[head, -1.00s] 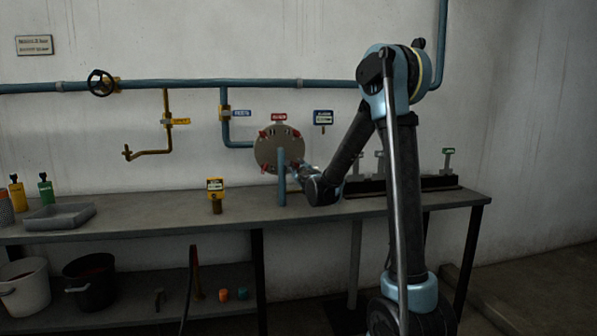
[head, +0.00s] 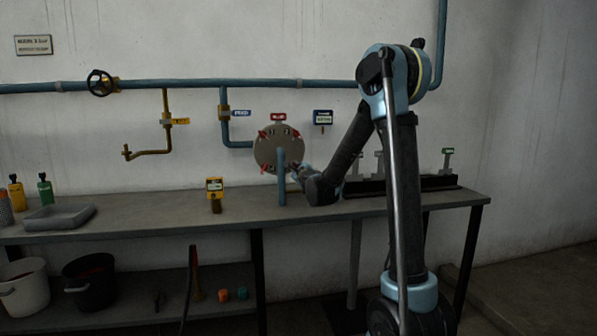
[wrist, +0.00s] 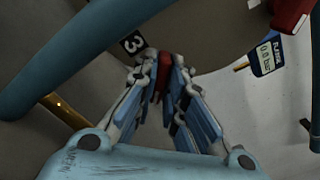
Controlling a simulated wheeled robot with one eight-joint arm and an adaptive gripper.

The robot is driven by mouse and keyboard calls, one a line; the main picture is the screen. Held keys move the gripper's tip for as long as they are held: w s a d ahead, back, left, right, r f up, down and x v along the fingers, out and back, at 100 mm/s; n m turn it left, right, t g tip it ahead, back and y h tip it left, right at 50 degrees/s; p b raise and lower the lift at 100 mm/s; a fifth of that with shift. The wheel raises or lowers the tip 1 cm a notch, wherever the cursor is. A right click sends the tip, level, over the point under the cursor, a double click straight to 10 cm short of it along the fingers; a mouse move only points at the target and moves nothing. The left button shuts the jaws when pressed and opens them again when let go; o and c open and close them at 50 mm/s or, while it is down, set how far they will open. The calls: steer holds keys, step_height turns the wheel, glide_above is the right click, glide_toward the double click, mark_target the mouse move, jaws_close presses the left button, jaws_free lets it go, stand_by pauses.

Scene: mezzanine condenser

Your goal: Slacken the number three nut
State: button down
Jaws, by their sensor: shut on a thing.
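The round grey end plate (head: 268,151) stands at the back of the bench, with red nuts around its rim. A black tag with a white 3 (wrist: 132,43) is on the plate in the wrist view. Just right of it, the red number three nut (wrist: 163,76) sits between the tips of my gripper (wrist: 162,72). My gripper is shut on this nut, and the fingers hide much of it. In the head view my gripper (head: 296,170) is at the plate's lower right, small and partly unclear.
A blue upright pipe (head: 281,178) stands in front of the plate, and blue pipe crosses the wrist view's upper left (wrist: 75,55). Another red part (wrist: 289,14) is at upper right there. A yellow-topped device (head: 215,190) stands left on the bench (head: 140,220).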

steer(key=c, duration=1.7)
jaws_free()
steer(key=shift+o, duration=0.2)
steer(key=shift+s, duration=0.1)
steer(key=v, duration=1.1)
steer(key=shift+s, duration=0.35)
steer(key=shift+d, duration=0.15)
